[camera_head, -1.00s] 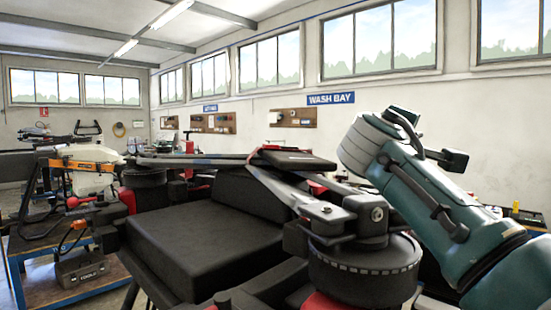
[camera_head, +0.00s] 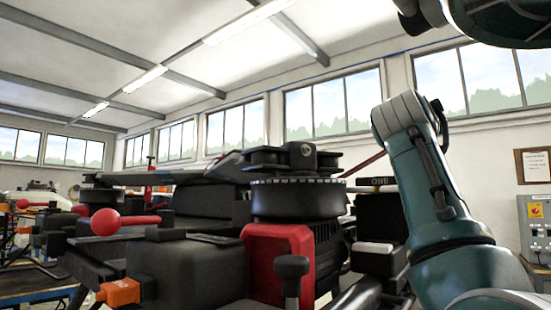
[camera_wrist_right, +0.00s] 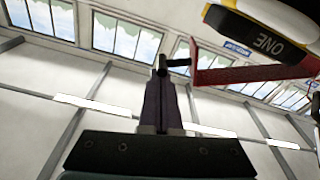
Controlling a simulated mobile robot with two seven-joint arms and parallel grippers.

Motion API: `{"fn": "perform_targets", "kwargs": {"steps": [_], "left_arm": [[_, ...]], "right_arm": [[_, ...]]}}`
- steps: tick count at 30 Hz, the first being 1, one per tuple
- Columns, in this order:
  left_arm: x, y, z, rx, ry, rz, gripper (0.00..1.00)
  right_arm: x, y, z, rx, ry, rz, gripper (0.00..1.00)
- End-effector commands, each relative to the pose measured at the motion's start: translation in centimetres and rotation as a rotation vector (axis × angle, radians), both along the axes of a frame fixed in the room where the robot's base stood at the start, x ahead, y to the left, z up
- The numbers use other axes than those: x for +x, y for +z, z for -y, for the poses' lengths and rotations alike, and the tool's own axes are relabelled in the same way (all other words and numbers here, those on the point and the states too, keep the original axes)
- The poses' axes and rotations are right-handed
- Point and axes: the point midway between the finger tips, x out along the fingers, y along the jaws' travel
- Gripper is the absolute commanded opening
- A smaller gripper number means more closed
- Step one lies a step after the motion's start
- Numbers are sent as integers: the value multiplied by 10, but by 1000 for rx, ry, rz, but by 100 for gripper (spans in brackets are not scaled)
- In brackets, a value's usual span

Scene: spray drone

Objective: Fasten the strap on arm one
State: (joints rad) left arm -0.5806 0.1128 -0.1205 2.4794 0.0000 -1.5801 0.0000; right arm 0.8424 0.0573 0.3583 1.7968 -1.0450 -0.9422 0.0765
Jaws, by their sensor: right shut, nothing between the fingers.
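In the right wrist view a dark arm end marked ONE (camera_wrist_right: 268,42), with a yellow band, hangs at the upper right. A red strap (camera_wrist_right: 255,74) runs beside it, below it in the picture. The right gripper is hidden in the head view. My left gripper is not in view.
The drone's black body (camera_head: 190,265) and red motor mount (camera_head: 277,262) fill the front of the head view. A red ball knob (camera_head: 105,222) stands at the left. A grey control box (camera_head: 537,237) is on the right wall.

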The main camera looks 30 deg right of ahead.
Motion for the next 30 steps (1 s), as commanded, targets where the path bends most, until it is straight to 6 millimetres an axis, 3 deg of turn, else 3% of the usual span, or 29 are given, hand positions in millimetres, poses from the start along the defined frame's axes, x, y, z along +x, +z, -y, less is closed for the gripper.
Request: {"fn": "perform_targets", "kwargs": {"steps": [1, 3, 12, 21, 30], "left_arm": [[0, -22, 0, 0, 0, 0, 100], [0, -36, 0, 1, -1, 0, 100], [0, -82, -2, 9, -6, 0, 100], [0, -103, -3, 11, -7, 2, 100], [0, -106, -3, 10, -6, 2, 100]], "right_arm": [[-5, -19, 2, 17, 1, 42, 0], [-11, -28, 4, 41, 0, 99, 0], [-28, -61, 11, 125, 1, 301, 0], [-34, -78, 14, 170, 2, 407, 0], [-35, -81, 15, 181, 0, 430, 0]]}}
